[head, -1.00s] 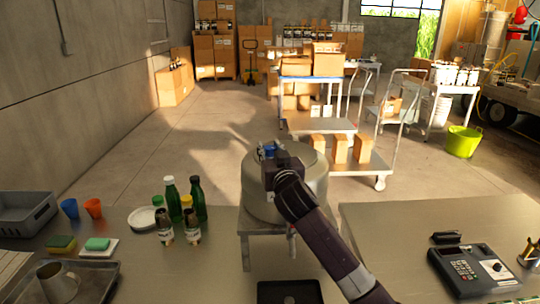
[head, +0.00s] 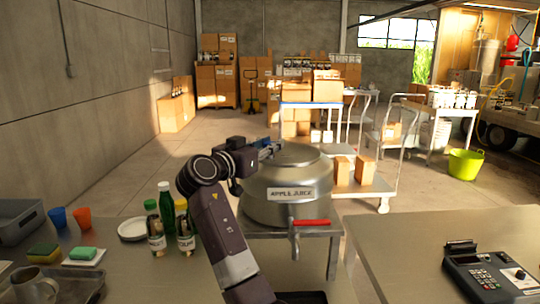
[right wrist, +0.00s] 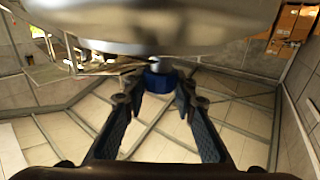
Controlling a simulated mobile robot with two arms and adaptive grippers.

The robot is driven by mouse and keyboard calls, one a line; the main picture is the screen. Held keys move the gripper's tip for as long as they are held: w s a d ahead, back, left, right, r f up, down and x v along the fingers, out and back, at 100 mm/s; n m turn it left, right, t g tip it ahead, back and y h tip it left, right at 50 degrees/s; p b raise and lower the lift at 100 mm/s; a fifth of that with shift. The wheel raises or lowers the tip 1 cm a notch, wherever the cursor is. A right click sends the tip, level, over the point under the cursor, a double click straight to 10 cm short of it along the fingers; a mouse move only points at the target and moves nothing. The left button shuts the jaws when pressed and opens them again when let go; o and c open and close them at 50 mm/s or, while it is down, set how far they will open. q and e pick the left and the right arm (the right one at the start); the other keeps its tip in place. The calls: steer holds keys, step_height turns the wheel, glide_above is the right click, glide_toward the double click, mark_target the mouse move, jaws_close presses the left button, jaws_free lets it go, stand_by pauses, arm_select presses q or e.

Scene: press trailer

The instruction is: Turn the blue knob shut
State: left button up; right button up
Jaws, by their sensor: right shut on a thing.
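The steel tank (head: 290,190) labelled APPLE JUICE stands on a small metal stand in the head view. A tap with a red handle (head: 310,222) sits low on its front. My right gripper (head: 266,149) is at the tank's upper left side, its fingertips partly hidden. In the right wrist view the blue knob (right wrist: 159,80) is below the tank's blurred metal body (right wrist: 160,25), and my right gripper (right wrist: 156,97) has a finger on each side of it, shut on it. My left gripper is not in view.
The left table holds bottles (head: 167,205), a white plate (head: 132,229), cups and a tray. Carts with boxes (head: 341,170) stand behind the tank. Open floor lies behind the left table.

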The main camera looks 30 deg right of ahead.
steer(key=shift+r+m+g+h+b, duration=0.1)
steer(key=shift+m+g+h+b, duration=0.4)
steer(key=shift+m+g, duration=0.55)
steer(key=shift+g, duration=0.45)
steer(key=o, duration=1.2)
steer(key=shift+d, duration=0.1)
steer(key=shift+c, duration=0.2)
steer(key=v, duration=1.2)
steer(key=shift+w, duration=0.1)
